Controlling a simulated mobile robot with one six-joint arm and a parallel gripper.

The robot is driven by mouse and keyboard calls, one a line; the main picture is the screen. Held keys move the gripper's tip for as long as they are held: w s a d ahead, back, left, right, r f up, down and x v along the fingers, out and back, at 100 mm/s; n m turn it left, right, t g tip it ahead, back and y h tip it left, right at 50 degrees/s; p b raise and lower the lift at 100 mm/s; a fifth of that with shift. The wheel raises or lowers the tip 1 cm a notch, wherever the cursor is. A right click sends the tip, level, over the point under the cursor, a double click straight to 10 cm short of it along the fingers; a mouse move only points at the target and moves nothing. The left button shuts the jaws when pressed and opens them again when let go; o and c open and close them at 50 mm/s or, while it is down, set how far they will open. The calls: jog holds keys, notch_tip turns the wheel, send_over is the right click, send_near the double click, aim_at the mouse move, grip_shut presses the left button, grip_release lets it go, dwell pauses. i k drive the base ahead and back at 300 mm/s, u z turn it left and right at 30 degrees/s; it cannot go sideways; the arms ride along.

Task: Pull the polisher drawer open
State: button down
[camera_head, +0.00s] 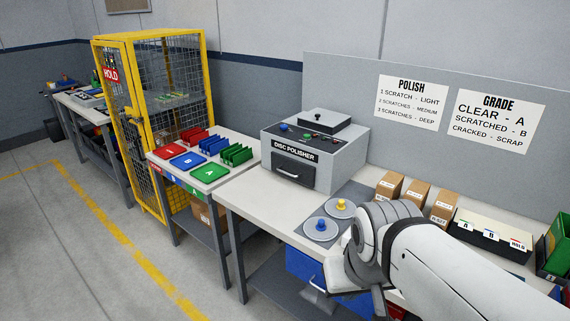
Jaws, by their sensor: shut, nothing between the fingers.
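The disc polisher (338,158) is a grey box with buttons on top, standing on the white bench. Its front has a "DISC POLISHER" label. Below the label is the dark drawer front (293,172), with a bar handle across it; the drawer looks closed, flush with the housing. My white arm comes in from the lower right. My gripper (378,302), partly hidden by my wrist, points down at the bench's front edge. It looks shut and empty, and is well to the right of and nearer than the drawer, not touching it.
Two round pads (320,229) with knobs lie on a grey mat right of the polisher. Several cardboard boxes (415,193) and a black card tray (480,232) stand behind my arm. Coloured trays (209,171) fill the side table at left. Bench in front of the drawer is clear.

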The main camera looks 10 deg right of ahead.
aim_at(305, 173)
jog(key=z, duration=0.1)
jog(key=i, duration=0.95)
jog(key=z, duration=1.5)
jog(key=k, duration=0.9)
jog(key=u, duration=1.25)
jog(key=i, duration=1)
jog(key=u, duration=0.05)
